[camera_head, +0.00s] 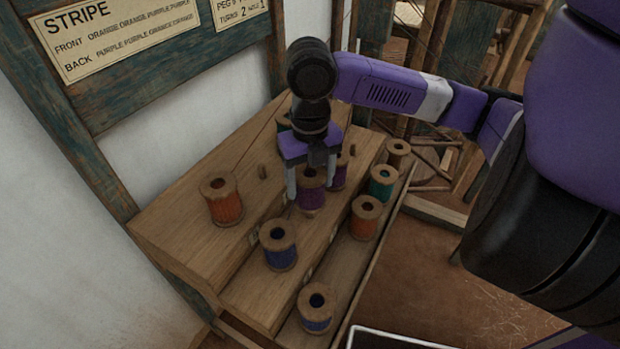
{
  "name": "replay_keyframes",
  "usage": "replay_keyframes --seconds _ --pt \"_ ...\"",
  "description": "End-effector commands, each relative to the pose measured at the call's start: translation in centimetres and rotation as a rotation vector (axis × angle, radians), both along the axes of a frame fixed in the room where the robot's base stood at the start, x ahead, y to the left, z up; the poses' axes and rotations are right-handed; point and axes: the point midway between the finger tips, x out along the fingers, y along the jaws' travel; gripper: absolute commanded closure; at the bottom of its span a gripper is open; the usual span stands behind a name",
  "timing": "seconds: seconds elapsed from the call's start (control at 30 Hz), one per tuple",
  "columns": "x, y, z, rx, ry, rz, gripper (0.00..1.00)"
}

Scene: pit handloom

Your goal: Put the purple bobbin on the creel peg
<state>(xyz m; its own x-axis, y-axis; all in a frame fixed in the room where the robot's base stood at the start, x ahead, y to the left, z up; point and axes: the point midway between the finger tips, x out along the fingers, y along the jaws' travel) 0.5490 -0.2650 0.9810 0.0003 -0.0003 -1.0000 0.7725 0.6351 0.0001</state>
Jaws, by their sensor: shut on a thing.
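My gripper (311,186) points down over the middle of the stepped wooden creel (180,240). It is shut on a purple bobbin (311,197), with one finger on each side of it. A bare peg (262,171) stands on the top step, left of my gripper, and the orange bobbin (222,203) stands farther left on that step. A second purple bobbin (341,174) shows partly behind my gripper.
A blue bobbin (279,248) stands on the middle step. The lower step holds another blue bobbin (315,311), an orange one (366,219), a green one (383,184) and a brown one (397,154). A stripe card (120,35) hangs on the frame behind.

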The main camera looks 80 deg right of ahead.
Motion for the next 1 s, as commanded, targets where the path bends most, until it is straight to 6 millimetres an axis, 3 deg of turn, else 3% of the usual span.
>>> replay_keyframes --seconds 0.6,1.0 --pt "0.0 0.0 -4.1 0.001 0.001 0.000 0.80" --pt "0.0 0.0 -4.5 0.000 0.000 0.000 0.80"
